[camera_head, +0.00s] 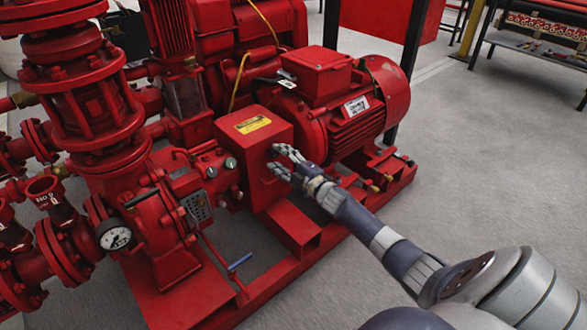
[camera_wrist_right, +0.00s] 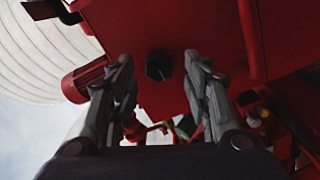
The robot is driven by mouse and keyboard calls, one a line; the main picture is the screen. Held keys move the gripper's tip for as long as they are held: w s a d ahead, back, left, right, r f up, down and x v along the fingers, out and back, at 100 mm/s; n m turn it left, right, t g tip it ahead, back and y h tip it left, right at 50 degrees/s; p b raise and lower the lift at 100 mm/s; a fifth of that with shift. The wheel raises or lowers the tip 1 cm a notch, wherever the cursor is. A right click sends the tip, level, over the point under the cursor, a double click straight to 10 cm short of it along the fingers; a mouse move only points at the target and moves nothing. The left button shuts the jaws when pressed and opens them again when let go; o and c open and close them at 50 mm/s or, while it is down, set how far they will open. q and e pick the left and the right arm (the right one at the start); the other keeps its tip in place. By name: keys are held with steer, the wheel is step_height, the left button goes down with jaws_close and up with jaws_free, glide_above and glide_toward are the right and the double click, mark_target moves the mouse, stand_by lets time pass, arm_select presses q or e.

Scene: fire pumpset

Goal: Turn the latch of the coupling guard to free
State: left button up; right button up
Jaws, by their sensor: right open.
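The coupling guard (camera_head: 252,126) is a red box with a yellow label on top, between the pump and the motor in the head view. My right gripper (camera_head: 273,158) reaches it from the right, fingers spread in front of the guard's near side face. In the right wrist view the guard's red face (camera_wrist_right: 215,30) fills the upper middle. A dark, roughly round knob (camera_wrist_right: 158,66), apparently the latch, sits on it between the two open fingertips (camera_wrist_right: 157,58). The fingers look apart from the knob. In the head view the latch is not discernible near my fingers. My left gripper is out of view.
The red motor (camera_head: 345,100) stands right of the guard. Pump pipes and a pressure gauge (camera_head: 116,236) are at left. A blue-handled lever (camera_head: 239,262) juts out low in front. The red base frame (camera_head: 285,262) runs below; grey floor (camera_head: 455,170) at right is clear.

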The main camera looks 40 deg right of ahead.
steer(key=s, duration=1.1)
steer(key=shift+d, duration=0.4)
